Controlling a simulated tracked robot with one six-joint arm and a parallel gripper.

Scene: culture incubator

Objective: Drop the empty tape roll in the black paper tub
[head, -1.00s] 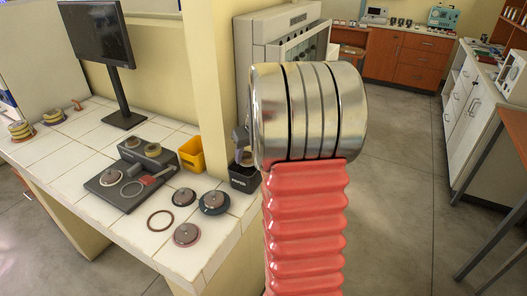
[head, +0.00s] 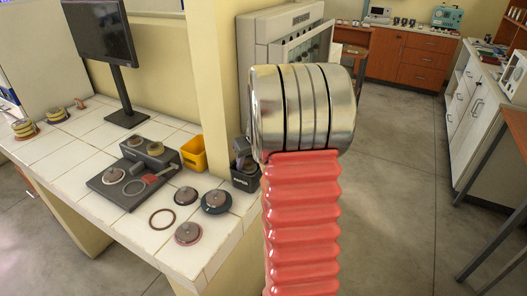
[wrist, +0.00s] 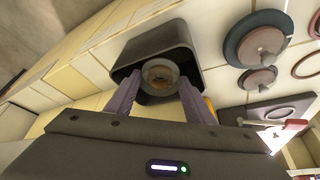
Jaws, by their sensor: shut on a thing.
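The black paper tub (head: 245,181) stands at the right end of the tiled bench, beside the yellow pillar. My gripper (head: 244,157) is at the tub's mouth, partly hidden behind my arm. In the wrist view my gripper (wrist: 160,88) has its two grey fingers shut on the tape roll (wrist: 160,76), a small ring with a brown centre. The roll lies over the opening of the black tub (wrist: 150,42). I cannot tell how far below the rim it is.
A yellow tub (head: 194,153) stands left of the black one. A dark dispenser base (head: 126,187), several discs and a thin ring (head: 161,219) lie on the bench. A monitor (head: 104,45) stands behind. The pillar (head: 208,75) rises close to the tub.

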